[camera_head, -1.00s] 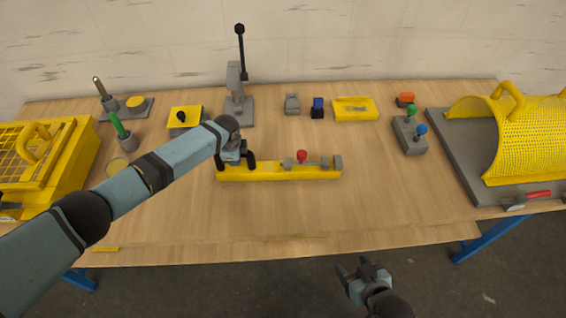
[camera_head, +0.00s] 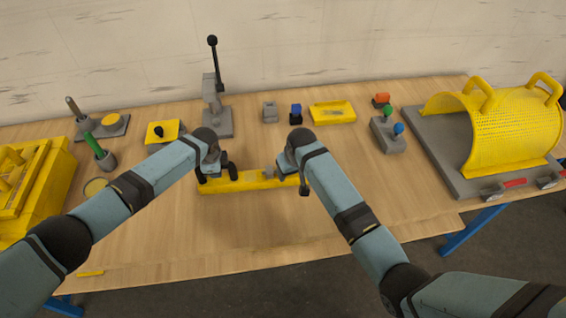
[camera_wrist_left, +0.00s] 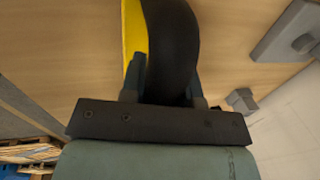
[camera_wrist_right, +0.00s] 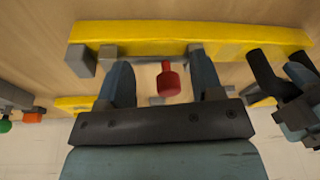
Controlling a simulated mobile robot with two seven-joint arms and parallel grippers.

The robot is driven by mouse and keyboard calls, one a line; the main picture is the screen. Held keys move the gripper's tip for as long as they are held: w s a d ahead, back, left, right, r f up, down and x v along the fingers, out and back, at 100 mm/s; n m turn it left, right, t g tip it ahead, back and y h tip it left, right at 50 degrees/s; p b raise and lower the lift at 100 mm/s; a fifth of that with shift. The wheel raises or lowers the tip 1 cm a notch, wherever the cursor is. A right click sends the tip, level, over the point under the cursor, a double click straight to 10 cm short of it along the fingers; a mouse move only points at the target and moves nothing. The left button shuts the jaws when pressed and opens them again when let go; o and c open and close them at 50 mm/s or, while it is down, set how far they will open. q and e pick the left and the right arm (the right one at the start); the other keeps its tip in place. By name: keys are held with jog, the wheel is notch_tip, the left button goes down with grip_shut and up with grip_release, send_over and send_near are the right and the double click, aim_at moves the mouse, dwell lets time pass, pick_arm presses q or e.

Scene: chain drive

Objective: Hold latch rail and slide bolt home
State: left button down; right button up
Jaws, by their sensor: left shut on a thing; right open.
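The yellow latch rail (camera_head: 248,184) lies on the table; its yellow bar spans the top of the right wrist view (camera_wrist_right: 160,35). My left gripper (camera_head: 217,172) is shut on the black handle (camera_wrist_left: 170,40) at the rail's left end. My right gripper (camera_head: 303,184) is open above the rail's right part. In the right wrist view, the bolt's red knob (camera_wrist_right: 168,80) stands between the open fingers (camera_wrist_right: 160,82), apart from both. A grey block (camera_wrist_right: 80,60) sits at the rail's end. In the head view my right gripper hides the knob and bolt.
Behind the rail stand a grey lever press (camera_head: 216,110), small blue (camera_head: 295,113) and grey (camera_head: 270,111) parts and a yellow tray (camera_head: 332,113). A yellow mesh guard (camera_head: 510,120) is at right, a yellow cage (camera_head: 30,200) at left.

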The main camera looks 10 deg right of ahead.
jog(key=w+r, duration=0.2)
jog(key=r, duration=0.1)
jog(key=w+a+r+g, duration=0.1)
jog(key=w+r, duration=0.1)
jog(key=r, duration=0.1)
jog(key=w+r+g+h, duration=0.1)
jog(key=r, duration=0.1)
jog(key=shift+w+a+r, duration=0.3)
jog(key=shift+w+r, duration=0.1)
notch_tip(320, 180, down, 12)
jog(key=shift+r, duration=0.25)
grip_shut()
jog(key=shift+s+d, duration=0.1)
jog(key=shift+d, duration=2.5)
pick_arm(q)
jog(key=shift+a, duration=0.1)
pick_arm(e)
jog(key=shift+c, duration=0.6)
grip_release()
jog(key=shift+o, duration=0.6)
jog(key=shift+a, duration=0.1)
